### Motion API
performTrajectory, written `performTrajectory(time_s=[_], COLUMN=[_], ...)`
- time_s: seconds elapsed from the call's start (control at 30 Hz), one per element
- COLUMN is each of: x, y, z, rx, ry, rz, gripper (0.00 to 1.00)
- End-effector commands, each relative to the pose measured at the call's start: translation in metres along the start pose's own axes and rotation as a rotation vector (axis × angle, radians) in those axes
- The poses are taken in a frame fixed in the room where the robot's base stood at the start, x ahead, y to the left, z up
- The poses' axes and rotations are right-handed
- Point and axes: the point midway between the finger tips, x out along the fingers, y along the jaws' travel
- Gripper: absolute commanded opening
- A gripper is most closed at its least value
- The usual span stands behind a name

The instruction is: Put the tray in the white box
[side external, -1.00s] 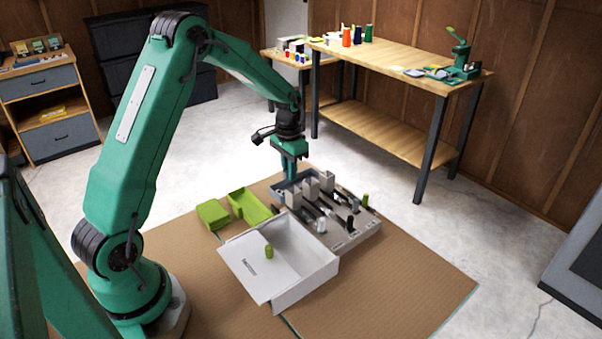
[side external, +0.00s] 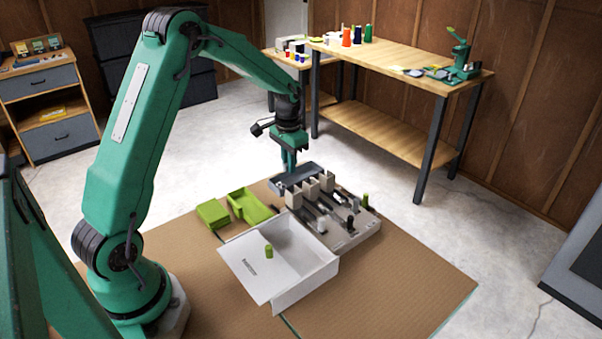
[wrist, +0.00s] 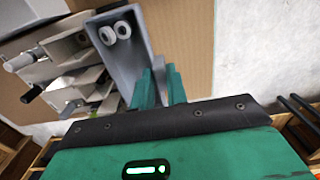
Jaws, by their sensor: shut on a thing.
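The grey-blue tray (side external: 295,176) is at the back edge of the grey rack, with my gripper (side external: 288,165) shut on its wall. In the wrist view the tray (wrist: 128,58) is tilted in the picture and holds two pale rings (wrist: 114,31); the green fingers (wrist: 160,88) close on its near end. The tray appears raised a little above the rack, though its underside is hidden. The white box (side external: 290,258) stands open in front of the rack, with a green spool (side external: 268,251) inside.
The grey rack (side external: 345,240) with upright blocks and dark rods stands right beside the white box. A green open bin (side external: 250,205) and a green lid-like block (side external: 212,214) lie to the left. The brown mat (side external: 400,285) is clear at front right.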

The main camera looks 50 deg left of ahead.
Motion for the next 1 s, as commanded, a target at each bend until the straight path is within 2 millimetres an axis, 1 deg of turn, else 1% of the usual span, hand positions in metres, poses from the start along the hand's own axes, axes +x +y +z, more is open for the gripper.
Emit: performTrajectory(time_s=[0.17,0.5,0.7,0.93,1.0], x=[-0.012,-0.056,-0.076,-0.077,-0.078], y=[0.000,0.000,0.000,0.019,0.028], z=[-0.001,-0.001,-0.001,0.004,0.006], rx=[0.000,0.000,0.000,0.113,0.167], ry=[0.004,0.004,0.004,0.001,0.000], rz=[-0.001,-0.001,-0.001,0.000,0.000], gripper=[0.00,0.00,0.00,0.00,0.00])
